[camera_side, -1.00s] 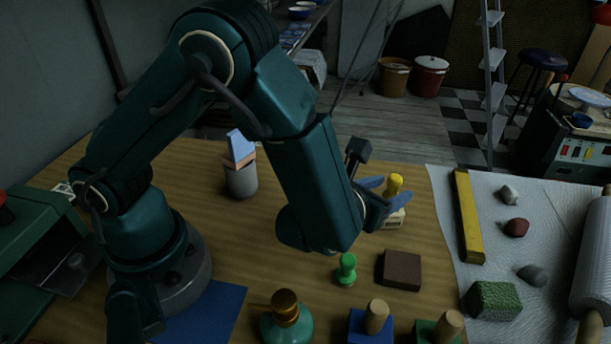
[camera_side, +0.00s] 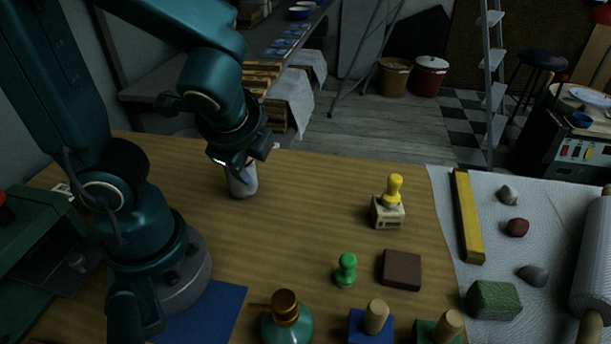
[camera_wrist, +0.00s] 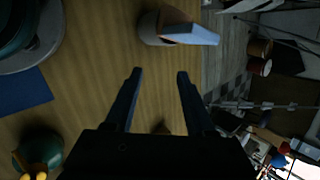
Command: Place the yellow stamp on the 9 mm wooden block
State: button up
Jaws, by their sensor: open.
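The yellow stamp (camera_side: 393,190) stands upright on top of the pale wooden block (camera_side: 388,218) on the table, right of centre. The marking on the block's front is too small to read. My gripper (camera_wrist: 160,78) is open, with nothing between its fingers in the wrist view. In the side view it is far to the left of the stamp, up by the grey cup (camera_side: 242,185). Its fingers are hard to make out there. The stamp and block are not clearly seen in the wrist view.
The grey cup also shows in the wrist view (camera_wrist: 149,28), with a blue piece (camera_wrist: 192,35) at its top. A green stamp (camera_side: 346,269), a brown slab (camera_side: 402,269) and a teal bottle (camera_side: 286,322) stand nearer the front. The table's middle is clear.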

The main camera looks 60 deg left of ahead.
jog(key=s+d+r+n+t+h, duration=0.1)
jog(key=d+r+n+h, duration=0.3)
jog(key=n, duration=0.7)
jog(key=shift+s+d+r+t+h, duration=0.4)
jog(key=shift+s+d+h, duration=0.1)
jog(key=shift+d+h, duration=0.45)
